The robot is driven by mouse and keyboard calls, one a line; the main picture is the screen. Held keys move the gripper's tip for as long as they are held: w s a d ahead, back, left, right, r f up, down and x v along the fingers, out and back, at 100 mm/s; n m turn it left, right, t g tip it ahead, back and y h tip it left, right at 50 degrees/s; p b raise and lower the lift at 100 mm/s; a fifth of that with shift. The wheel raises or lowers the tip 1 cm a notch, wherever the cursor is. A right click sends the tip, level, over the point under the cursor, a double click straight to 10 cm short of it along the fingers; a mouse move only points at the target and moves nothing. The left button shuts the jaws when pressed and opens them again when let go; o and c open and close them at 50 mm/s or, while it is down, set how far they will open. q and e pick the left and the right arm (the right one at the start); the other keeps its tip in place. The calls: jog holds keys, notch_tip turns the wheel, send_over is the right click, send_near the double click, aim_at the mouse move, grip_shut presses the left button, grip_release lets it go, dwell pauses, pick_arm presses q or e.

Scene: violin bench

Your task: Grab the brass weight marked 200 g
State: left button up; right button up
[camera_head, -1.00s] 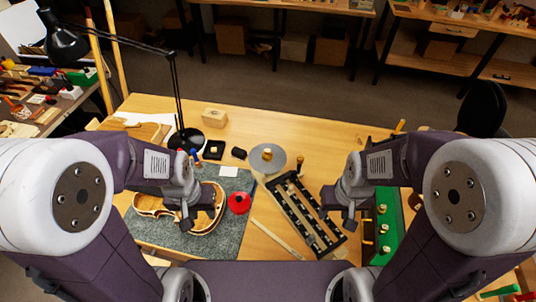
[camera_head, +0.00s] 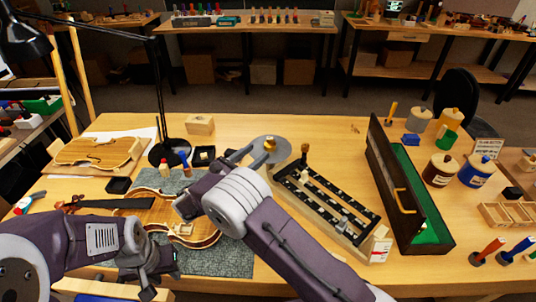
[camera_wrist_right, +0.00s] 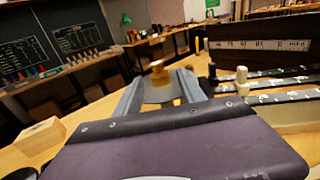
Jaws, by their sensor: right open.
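A small brass weight (camera_head: 270,144) stands on a round grey pan (camera_head: 261,152) near the middle of the bench; its marking is too small to read. In the right wrist view a brass piece (camera_wrist_right: 158,69) shows between and beyond the finger ends. My right gripper (camera_head: 245,157) is open and empty at the pan's near left side, its fingers pointing toward the weight. It also shows in the right wrist view (camera_wrist_right: 160,92), a finger on each side of the brass. My left gripper (camera_head: 160,281) is low at the left, over the violin mat; its jaw gap is unclear.
A violin body (camera_head: 200,234) lies on the grey mat, partly behind my right arm. A long black rail frame (camera_head: 322,200) is right of the pan. An open green-lined case (camera_head: 431,229) stands further right. A wooden block (camera_head: 200,125) stands behind left.

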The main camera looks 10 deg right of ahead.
aim_at(270, 138)
jog(key=shift+w+r, duration=0.1)
jog(key=shift+w, duration=0.15)
jog(key=x, duration=0.3)
jog(key=shift+w+d, duration=0.2)
jog(key=shift+d, duration=0.15)
jog(key=x, duration=0.4)
jog(key=shift+w+d+r, duration=0.2)
jog(key=shift+w+r, duration=0.1)
jog(key=shift+w, duration=0.05)
grip_shut()
